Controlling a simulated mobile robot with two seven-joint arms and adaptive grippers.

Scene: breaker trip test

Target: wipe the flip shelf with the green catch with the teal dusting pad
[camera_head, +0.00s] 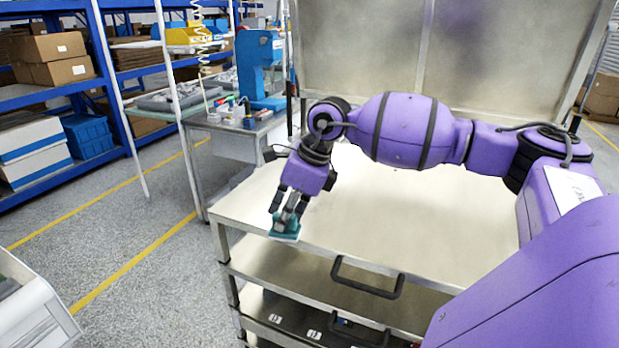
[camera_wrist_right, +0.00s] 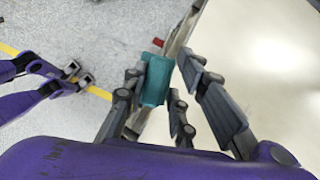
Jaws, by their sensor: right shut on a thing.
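The teal dusting pad (camera_head: 284,227) is held in my right gripper (camera_head: 288,213) at the near left corner of a pale metal cart top (camera_head: 400,225). In the right wrist view the teal pad (camera_wrist_right: 157,80) sits between the gripper's grey fingers, beside the cart's edge. I cannot tell whether the pad touches the metal. A small red part (camera_wrist_right: 157,42) shows at that edge. No green catch is visible, so I cannot tell which surface is the flip shelf. My left gripper (camera_wrist_right: 72,84) appears small at the left of the wrist view; its jaw state is unclear.
A lower shelf (camera_head: 300,268) and black handles (camera_head: 368,280) are on the cart's front. An upright metal panel (camera_head: 440,60) stands behind. A workbench (camera_head: 235,130) with a blue machine (camera_head: 258,65) is at back left.

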